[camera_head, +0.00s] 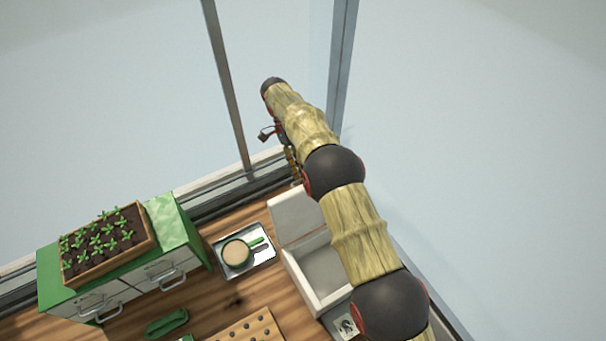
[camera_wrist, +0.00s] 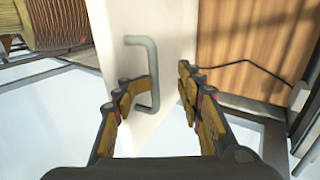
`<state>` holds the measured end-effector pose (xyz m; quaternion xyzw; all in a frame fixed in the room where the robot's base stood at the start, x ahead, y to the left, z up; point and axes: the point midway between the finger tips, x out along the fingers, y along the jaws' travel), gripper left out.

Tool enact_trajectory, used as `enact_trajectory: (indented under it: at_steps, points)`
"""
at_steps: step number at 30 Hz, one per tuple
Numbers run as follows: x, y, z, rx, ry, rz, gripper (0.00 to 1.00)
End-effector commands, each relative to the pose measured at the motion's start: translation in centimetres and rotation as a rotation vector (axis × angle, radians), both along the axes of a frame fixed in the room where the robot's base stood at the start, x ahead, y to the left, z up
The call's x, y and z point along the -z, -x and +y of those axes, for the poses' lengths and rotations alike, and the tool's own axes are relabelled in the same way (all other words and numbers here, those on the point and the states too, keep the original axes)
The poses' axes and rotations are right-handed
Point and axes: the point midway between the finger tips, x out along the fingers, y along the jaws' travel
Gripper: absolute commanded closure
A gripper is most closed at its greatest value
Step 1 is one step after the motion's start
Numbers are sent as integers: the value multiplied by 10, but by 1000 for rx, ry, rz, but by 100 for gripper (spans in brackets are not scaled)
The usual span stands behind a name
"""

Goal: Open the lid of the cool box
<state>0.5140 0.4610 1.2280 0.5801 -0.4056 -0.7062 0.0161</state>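The cool box (camera_head: 304,286) is a white box at the lower middle of the head view, partly hidden behind my arm. Its lid (camera_head: 293,214) stands raised at the back, and the pale inside shows. In the wrist view the white lid (camera_wrist: 178,28) fills the upper middle and carries a grey U-shaped handle (camera_wrist: 154,62). My gripper (camera_wrist: 167,82) is at this handle, with its fingers apart. The handle's bar lies between them, close to the left finger, with a gap to the right finger. Whether the left finger touches the bar is unclear.
A green-topped cabinet (camera_head: 182,222) with a seedling tray (camera_head: 100,272) stands at the left. A metal tray (camera_head: 266,256) with a green-handled pan (camera_head: 237,252) lies left of the box. A drilled wooden board (camera_head: 250,328) lies in front. Window frames (camera_head: 228,90) rise behind.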

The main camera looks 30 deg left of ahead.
Motion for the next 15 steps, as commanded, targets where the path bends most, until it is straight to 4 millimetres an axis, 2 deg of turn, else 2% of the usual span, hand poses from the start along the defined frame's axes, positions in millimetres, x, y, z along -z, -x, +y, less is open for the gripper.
enact_trajectory:
  at_steps: [4,7,15]
  points:
    - [0,0,1,-1,-3,-1,73]
    - [-10,0,1,-1,-4,-2,73]
    - [-59,0,0,0,-3,-2,73]
